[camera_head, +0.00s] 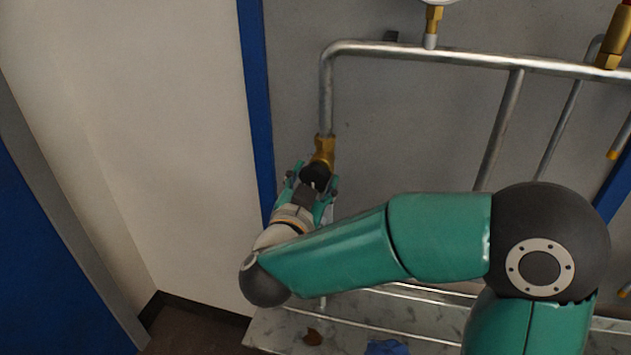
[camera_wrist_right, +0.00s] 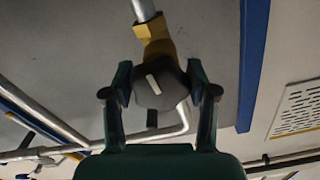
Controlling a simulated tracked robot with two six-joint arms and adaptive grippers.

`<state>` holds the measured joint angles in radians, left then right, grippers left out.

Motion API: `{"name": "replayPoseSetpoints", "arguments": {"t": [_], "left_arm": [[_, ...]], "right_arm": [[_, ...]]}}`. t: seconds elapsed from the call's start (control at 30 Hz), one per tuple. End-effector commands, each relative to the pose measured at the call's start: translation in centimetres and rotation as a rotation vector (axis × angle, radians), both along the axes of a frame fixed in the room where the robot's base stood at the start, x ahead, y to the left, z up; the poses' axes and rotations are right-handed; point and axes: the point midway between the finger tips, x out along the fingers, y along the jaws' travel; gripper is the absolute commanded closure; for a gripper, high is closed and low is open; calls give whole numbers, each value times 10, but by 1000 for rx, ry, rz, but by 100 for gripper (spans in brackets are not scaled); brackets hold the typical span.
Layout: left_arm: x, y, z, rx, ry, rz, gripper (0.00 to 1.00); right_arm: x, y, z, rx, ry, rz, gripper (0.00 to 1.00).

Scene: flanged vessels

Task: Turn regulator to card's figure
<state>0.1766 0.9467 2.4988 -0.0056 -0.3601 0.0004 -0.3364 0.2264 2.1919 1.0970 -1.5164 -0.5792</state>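The regulator is a black round knob (camera_head: 315,174) on a brass body (camera_head: 324,149), at the lower end of a bent steel pipe. In the right wrist view the knob (camera_wrist_right: 160,84) carries a pale pointer bar, slightly tilted from upright. My right gripper (camera_head: 312,183) is at the knob, with one green finger on each side. In the right wrist view the fingers of this gripper (camera_wrist_right: 160,90) flank the knob very closely; whether they touch it is unclear. No readable card is in view. My left gripper is out of view.
A gauge (camera_head: 436,1), mostly cut off, stands on the upper pipe (camera_head: 450,57). More brass fittings (camera_head: 618,40) are at the upper right. A pale shelf (camera_head: 275,332) with a blue item (camera_head: 386,347) lies below. A white wall (camera_head: 130,130) is at the left.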

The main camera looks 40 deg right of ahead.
Motion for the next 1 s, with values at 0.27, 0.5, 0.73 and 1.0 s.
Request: {"name": "replayPoseSetpoints", "arguments": {"t": [0.27, 0.5, 0.73, 1.0], "left_arm": [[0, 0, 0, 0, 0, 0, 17], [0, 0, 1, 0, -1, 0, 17], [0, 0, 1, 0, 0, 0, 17], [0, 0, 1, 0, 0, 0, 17]], "right_arm": [[0, 0, 0, -1, 1, 1, 18], [-1, 1, 0, -1, 1, 1, 18], [-15, 21, 0, -1, 1, 6, 18], [-50, 62, 0, -1, 1, 7, 18]]}}
